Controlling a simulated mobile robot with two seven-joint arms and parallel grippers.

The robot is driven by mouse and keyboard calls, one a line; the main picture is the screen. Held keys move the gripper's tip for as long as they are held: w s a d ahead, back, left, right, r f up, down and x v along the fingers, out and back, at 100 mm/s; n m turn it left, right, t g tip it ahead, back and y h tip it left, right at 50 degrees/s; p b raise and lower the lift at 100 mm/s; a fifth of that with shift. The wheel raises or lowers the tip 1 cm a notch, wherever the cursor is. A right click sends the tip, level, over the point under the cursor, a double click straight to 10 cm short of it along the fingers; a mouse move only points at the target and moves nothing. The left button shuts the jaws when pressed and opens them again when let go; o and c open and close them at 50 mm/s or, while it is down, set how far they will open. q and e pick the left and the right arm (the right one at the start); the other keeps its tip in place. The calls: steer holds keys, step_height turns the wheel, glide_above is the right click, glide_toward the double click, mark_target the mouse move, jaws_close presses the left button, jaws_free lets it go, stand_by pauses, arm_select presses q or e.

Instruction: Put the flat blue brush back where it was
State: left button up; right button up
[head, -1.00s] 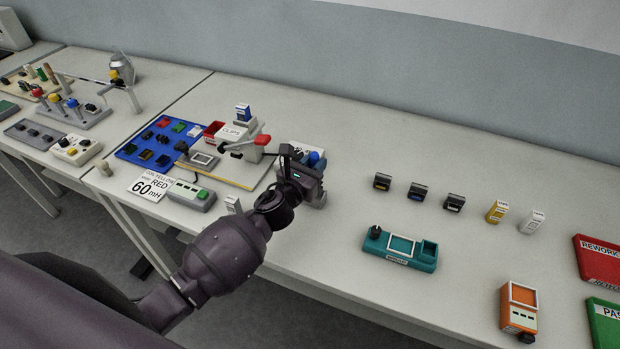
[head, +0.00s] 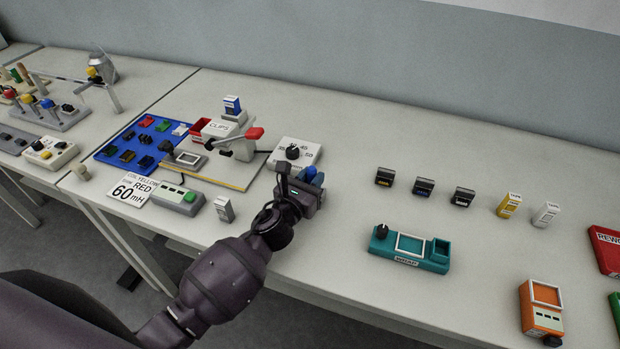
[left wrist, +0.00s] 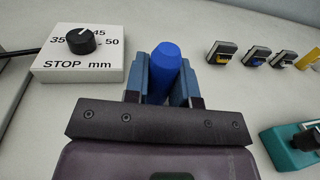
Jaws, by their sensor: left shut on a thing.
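A blue, rounded piece, which I take for the blue brush (left wrist: 165,70), sits between the two fingers of my left gripper (left wrist: 163,82) in the left wrist view. The gripper is shut on it. In the head view the blue piece (head: 310,173) shows at my left gripper (head: 300,182), just in front of the white STOP mm box (head: 287,148). Its lower part is hidden by the fingers and hand. I cannot tell whether it touches the table. My right gripper is not in view.
The STOP mm box has a black knob (left wrist: 81,41). Left of it stand a clips fixture (head: 222,130) and a blue tray (head: 105,152). Several small blocks (head: 424,186) stand in a row to the right, behind a teal tester (head: 410,250). The table between is clear.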

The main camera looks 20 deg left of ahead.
arm_select(q)
steer(key=shift+f, duration=0.1)
steer(key=o, duration=0.9)
steer(key=shift+r, duration=0.3)
steer(key=s, duration=0.4)
steer(key=s+a, duration=0.1)
steer(key=s, duration=0.3)
steer(key=s+a, duration=0.1)
steer(key=s, duration=0.3)
steer(key=shift+a+f, duration=0.1)
steer(key=shift+w, duration=0.1)
